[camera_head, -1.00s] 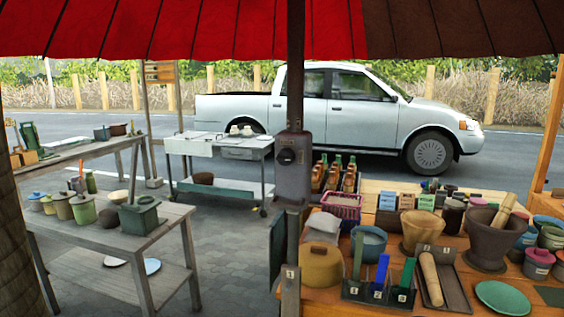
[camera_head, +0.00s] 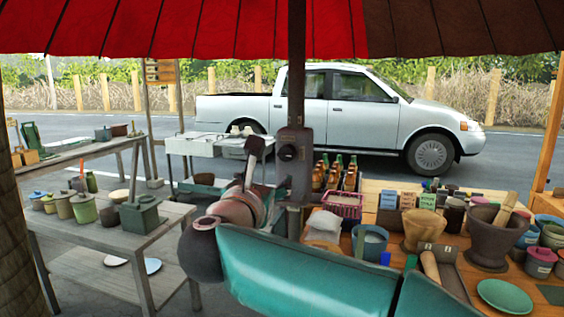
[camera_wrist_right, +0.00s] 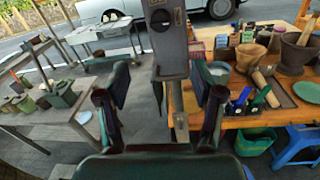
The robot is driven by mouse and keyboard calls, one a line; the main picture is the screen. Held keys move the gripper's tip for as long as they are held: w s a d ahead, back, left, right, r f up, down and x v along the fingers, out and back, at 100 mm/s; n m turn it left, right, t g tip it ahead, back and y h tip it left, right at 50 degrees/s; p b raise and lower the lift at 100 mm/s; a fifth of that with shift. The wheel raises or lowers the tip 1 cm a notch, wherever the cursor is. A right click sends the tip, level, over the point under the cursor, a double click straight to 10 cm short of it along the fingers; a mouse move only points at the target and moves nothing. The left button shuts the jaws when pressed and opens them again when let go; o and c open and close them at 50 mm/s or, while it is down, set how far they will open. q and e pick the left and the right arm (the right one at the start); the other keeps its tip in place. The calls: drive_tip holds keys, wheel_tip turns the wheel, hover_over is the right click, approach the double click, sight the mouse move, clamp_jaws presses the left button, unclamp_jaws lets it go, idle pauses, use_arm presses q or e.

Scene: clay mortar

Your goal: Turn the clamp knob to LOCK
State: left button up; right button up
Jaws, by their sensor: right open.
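The clamp knob (camera_head: 287,153) is a small dark round knob on the front of the grey clamp box (camera_head: 293,178) on the umbrella pole. In the right wrist view the knob (camera_wrist_right: 160,20) is near the top, on the box face. Any lettering is too small to read. My right gripper (camera_head: 268,170) reaches in from the lower right and stands beside the box's left edge in the head view. In the wrist view its two fingers (camera_wrist_right: 159,72) are spread apart and empty, with the knob beyond and above them. My left gripper is not in view.
A wooden counter (camera_head: 378,192) at right holds a stone mortar (camera_head: 490,238), a pink bottle basket (camera_head: 343,204) and jars. A grey table (camera_head: 160,222) with pots stands at left. A white cart (camera_head: 216,146) and pickup (camera_head: 340,110) are behind.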

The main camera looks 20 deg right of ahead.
sight(286, 156)
drive_tip(key=p+x, duration=0.7)
drive_tip(key=x, duration=0.8)
drive_tip(key=shift+w+d+r, duration=0.1)
drive_tip(key=shift+w+d, duration=0.1)
drive_tip(key=shift+w, duration=0.1)
drive_tip(key=shift+w+d, duration=0.25)
drive_tip(key=shift+w, duration=0.2)
